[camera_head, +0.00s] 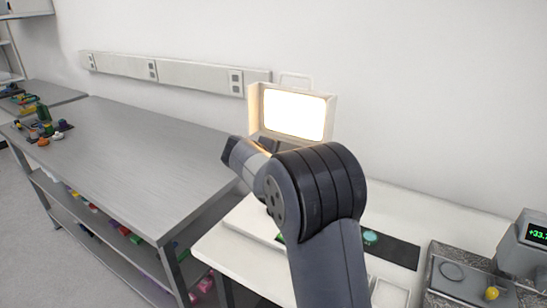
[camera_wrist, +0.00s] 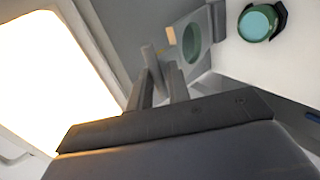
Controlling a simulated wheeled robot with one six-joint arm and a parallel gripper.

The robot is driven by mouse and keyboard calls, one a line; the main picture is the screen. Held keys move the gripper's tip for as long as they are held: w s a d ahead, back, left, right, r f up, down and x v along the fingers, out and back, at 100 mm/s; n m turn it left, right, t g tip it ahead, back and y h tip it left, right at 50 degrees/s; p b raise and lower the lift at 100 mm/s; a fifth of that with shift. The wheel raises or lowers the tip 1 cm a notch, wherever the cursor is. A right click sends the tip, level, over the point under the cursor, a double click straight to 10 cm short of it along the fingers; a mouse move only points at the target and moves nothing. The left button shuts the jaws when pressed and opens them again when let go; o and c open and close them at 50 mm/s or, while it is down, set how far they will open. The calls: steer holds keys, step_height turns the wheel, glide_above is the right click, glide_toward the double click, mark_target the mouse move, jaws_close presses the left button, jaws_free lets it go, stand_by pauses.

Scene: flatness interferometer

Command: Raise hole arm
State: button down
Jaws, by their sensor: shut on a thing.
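In the wrist view, the two dark fingers of my gripper (camera_wrist: 160,72) reach up, close together, toward a small grey post-like part (camera_wrist: 147,54). They are shut around it, though the contact itself is hard to make out. Just beyond is a grey plate with a round, greenish opening (camera_wrist: 205,46), which looks like the hole arm; how it joins the held part is unclear. A bright lit screen in a pale housing (camera_wrist: 45,60) fills the left side; it also shows in the head view (camera_head: 293,114). My arm hides the gripped spot in the head view.
A teal disc (camera_head: 370,237) lies on a dark mat on the white table (camera_head: 222,243); it also shows in the wrist view (camera_wrist: 257,23). A gauge with a green readout (camera_head: 525,243) stands far right. A steel bench (camera_head: 140,150) is left, mostly clear.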

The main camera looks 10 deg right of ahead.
steer(key=shift+w+d+r+p, duration=0.3)
steer(key=shift+w+d+r, duration=0.1)
steer(key=shift+w+d, duration=0.15)
steer(key=c, duration=1.5)
jaws_free()
steer(key=shift+f, duration=0.1)
steer(key=b+v, duration=0.2)
steer(key=v, duration=0.9)
steer(key=shift+f, duration=0.1)
steer(key=shift+c, duration=0.2)
